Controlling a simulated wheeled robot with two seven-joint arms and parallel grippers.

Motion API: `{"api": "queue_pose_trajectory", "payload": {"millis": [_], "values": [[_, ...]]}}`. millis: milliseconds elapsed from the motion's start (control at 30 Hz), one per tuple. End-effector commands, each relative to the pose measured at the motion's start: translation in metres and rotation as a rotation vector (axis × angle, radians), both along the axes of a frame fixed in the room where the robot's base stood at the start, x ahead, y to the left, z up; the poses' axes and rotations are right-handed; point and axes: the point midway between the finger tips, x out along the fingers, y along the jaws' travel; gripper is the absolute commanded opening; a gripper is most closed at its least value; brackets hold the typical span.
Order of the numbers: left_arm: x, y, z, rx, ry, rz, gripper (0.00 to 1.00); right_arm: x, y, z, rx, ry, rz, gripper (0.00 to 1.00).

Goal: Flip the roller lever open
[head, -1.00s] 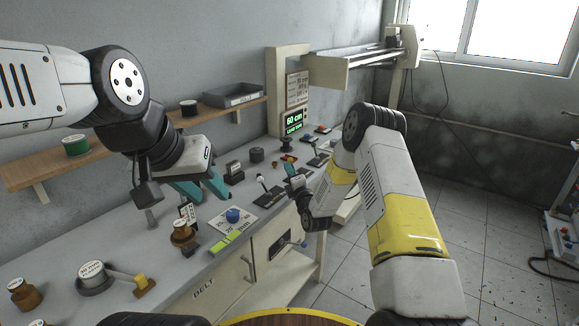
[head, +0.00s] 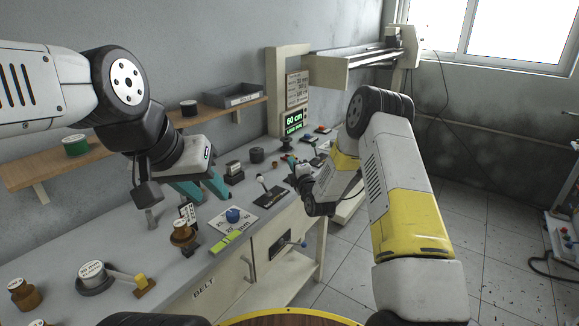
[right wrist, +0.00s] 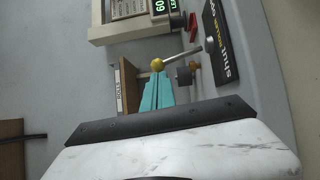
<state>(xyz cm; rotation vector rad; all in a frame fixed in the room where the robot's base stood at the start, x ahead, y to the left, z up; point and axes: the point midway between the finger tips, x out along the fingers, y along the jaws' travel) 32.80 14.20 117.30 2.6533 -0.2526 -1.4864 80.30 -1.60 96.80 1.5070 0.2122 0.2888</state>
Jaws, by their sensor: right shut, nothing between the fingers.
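In the right wrist view, the roller lever (right wrist: 182,57) is a thin metal rod with a yellow ball knob (right wrist: 157,65). It stands out from beside a black plate (right wrist: 218,45) lettered "shut" and "open". My right gripper (right wrist: 158,78) has its teal fingers together and empty, with the tips right at the knob; I cannot tell whether they touch it. In the head view, my right gripper (head: 293,164) is at the far part of the bench and mostly hides the lever. My left gripper (head: 205,190) hangs over the bench with its fingers apart and empty.
The grey bench (head: 130,245) carries several spools, plates and small levers. A blue knob (head: 233,215) stands on a white card at the front. A frame with a green "60 cm" display (head: 293,121) rises behind. A wooden shelf (head: 110,150) runs along the wall.

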Motion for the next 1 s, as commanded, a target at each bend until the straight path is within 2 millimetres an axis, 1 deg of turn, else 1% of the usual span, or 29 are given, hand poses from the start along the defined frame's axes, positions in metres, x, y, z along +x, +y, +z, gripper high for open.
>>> {"api": "queue_pose_trajectory", "payload": {"millis": [67, 267, 500, 700, 1000], "values": [[0.000, 0.000, 0.000, 0.000, 0.000, 0.000, 0.36, 0.005, -0.004, 0.007, 0.037, 0.049, -0.002, 0.00], [0.000, 0.000, 0.000, 0.000, 0.000, 0.000, 0.36, 0.019, -0.014, 0.015, 0.147, 0.201, -0.002, 0.00], [0.000, 0.000, 0.000, 0.000, 0.000, 0.000, 0.36, 0.034, -0.026, 0.018, 0.267, 0.368, -0.003, 0.00], [0.000, 0.000, 0.000, 0.000, 0.000, 0.000, 0.36, 0.044, -0.034, 0.019, 0.344, 0.474, -0.004, 0.00], [0.000, 0.000, 0.000, 0.000, 0.000, 0.000, 0.36, 0.052, -0.038, 0.017, 0.339, 0.469, -0.001, 0.00]]}}
